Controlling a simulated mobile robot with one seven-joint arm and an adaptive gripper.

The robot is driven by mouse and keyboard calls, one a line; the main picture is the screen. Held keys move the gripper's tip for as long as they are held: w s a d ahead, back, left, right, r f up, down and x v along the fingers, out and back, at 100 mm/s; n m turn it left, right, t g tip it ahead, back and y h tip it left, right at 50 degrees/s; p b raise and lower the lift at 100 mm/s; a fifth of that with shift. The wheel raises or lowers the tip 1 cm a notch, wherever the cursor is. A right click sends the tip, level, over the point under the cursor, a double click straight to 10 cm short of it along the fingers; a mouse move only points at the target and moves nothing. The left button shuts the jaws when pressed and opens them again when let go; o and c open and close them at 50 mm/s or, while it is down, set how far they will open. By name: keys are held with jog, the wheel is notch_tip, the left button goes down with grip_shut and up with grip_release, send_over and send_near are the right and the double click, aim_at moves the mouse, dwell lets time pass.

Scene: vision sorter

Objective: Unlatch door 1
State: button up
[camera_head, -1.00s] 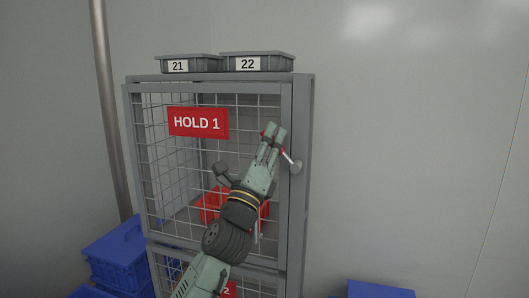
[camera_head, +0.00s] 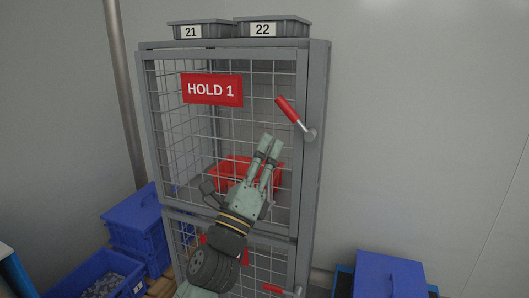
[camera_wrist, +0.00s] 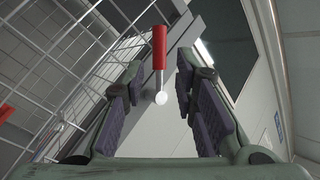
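Door 1 is the upper wire-mesh door with a grey frame (camera_head: 302,165) and a red "HOLD 1" sign (camera_head: 212,90). Its latch handle (camera_head: 289,110) has a red grip and a metal pivot on the right frame post. The handle tilts up and to the left from the pivot. My gripper (camera_head: 268,145) is below and left of the handle, in front of the mesh, apart from it. In the wrist view the red handle (camera_wrist: 159,48) shows ahead, beyond the fingers. My gripper (camera_wrist: 157,90) is open there, with nothing between its fingers.
A red bin (camera_head: 232,168) sits behind the mesh. A second latch handle (camera_head: 281,290) is on the lower door. Grey bins 21 (camera_head: 202,30) and 22 (camera_head: 270,28) stand on top. Blue crates (camera_head: 135,222) stand left, and a blue box (camera_head: 388,275) stands lower right.

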aim_at(296, 118)
jog(key=shift+c, duration=0.2)
